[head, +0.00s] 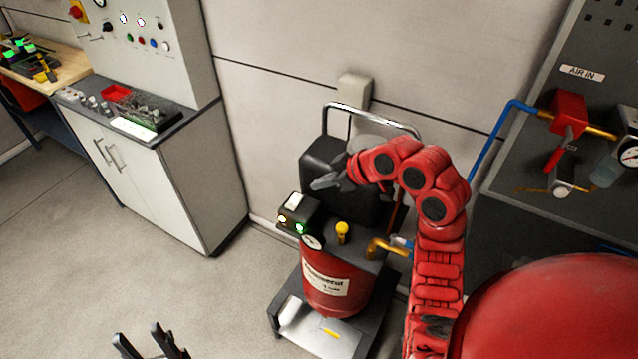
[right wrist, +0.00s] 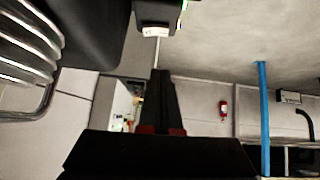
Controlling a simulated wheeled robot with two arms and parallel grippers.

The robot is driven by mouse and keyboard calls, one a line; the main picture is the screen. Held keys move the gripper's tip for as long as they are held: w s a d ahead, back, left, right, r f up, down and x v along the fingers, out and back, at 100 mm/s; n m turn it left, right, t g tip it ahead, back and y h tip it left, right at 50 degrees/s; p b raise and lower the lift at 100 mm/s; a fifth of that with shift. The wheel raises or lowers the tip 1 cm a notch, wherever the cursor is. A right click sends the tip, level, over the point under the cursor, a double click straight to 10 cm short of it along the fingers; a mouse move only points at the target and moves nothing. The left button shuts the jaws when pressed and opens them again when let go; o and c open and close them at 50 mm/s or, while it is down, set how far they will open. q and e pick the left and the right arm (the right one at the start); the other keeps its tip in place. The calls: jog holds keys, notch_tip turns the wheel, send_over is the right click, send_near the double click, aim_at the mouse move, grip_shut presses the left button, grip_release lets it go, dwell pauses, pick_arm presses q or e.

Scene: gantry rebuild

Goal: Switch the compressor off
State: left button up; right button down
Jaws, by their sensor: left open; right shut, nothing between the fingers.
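The compressor (head: 335,280) has a red tank, a black motor cover (head: 325,165) and a chrome handle. Its black switch box (head: 299,218) carries a white rocker (head: 294,201) on top and a lit green lamp (head: 300,229) on its front. In the right wrist view the white rocker (right wrist: 156,31) shows at the top. My right gripper (head: 322,183) is shut and empty, above and slightly right of the switch box; its fingers (right wrist: 161,80) point toward the rocker and look apart from it. My left gripper (head: 150,341) is open and empty at the bottom left, away from the compressor.
A yellow knob (head: 342,230), a gauge (head: 312,242) and a brass outlet (head: 385,246) sit on the compressor. A grey cabinet (head: 170,180) stands left. A panel with a red valve (head: 568,115) and blue pipe (head: 488,145) is right. The floor at left is clear.

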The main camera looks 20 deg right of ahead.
jog(key=b, duration=0.1)
jog(key=w+b, duration=0.1)
jog(key=b, duration=0.1)
jog(key=shift+w+d+r+t+h, duration=0.25)
jog(key=shift+t+h, duration=0.05)
